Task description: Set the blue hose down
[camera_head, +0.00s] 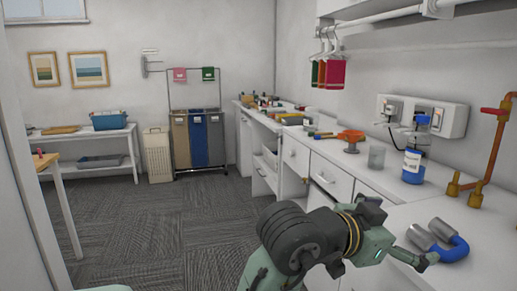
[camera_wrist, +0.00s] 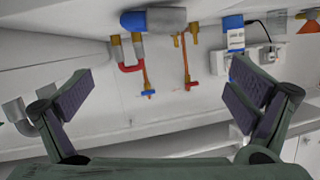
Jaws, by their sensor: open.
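The blue hose (camera_head: 456,251) is a short U-shaped piece with a blue bend and grey ends. It lies on the white counter (camera_head: 405,212) at the right. In the wrist view the blue hose (camera_wrist: 155,18) shows near the top edge, seen from the side, grey with a blue end at left. My gripper (camera_head: 418,258) is at the counter's front, just left of the hose in the head view. In the wrist view my gripper (camera_wrist: 165,88) has its two fingers wide apart with nothing between them. The hose lies outside the fingers.
A blue-labelled bottle (camera_head: 413,166), a clear beaker (camera_head: 376,157) and an orange dish (camera_head: 351,138) stand farther back on the counter. Copper pipework (camera_head: 495,145) with a red handle rises at right. Wall sockets (camera_head: 425,115) are behind the bottle. Counter space left of the hose is clear.

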